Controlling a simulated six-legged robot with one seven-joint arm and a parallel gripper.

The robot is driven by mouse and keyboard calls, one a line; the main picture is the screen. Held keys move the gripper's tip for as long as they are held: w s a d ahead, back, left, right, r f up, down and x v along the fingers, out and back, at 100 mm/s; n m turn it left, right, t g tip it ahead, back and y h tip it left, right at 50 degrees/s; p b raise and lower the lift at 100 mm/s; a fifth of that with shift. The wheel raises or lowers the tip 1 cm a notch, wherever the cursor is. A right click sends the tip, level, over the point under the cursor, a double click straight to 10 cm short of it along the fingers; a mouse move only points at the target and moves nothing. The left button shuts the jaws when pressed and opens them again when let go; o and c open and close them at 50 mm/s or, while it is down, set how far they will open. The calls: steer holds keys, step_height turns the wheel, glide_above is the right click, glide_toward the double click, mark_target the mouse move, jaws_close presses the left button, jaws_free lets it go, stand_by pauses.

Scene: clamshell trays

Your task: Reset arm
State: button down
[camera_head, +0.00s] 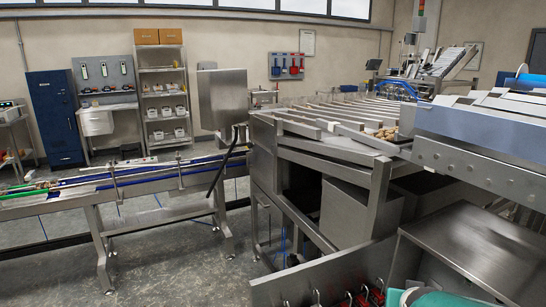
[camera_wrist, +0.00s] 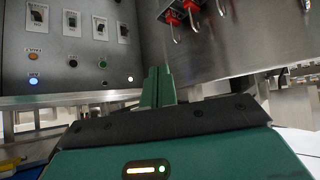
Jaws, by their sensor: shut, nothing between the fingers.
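My gripper (camera_wrist: 158,88) shows in the wrist view as a teal-green body with a dark bar across it. Its green fingers point up from the bar and are together, with nothing between them. A small lit strip glows on the body. The fingers are in front of a grey metal surface and appear apart from it, though the exact gap is hard to tell. In the head view, a teal part of my arm shows at the bottom edge; the fingers cannot be seen there.
In the wrist view, a control panel (camera_wrist: 70,50) with switches and lit buttons stands at left, and red-based hooks (camera_wrist: 194,14) hang above. In the head view, a metal machine with slatted lanes (camera_head: 340,115) fills the right. A conveyor (camera_head: 120,176) stands left; open floor lies between.

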steer(key=s+a+r+n+g+y, duration=0.1)
steer(key=s+a+r+n+y, duration=0.1)
steer(key=s+a+r, duration=0.2)
steer(key=s+a+r+n+g+y, duration=0.2)
steer(key=s+a+r, duration=0.2)
steer(key=s+a, duration=0.7)
steer(key=a, duration=0.2)
steer(key=shift+s+a, duration=0.3)
steer(key=shift+d, duration=0.2)
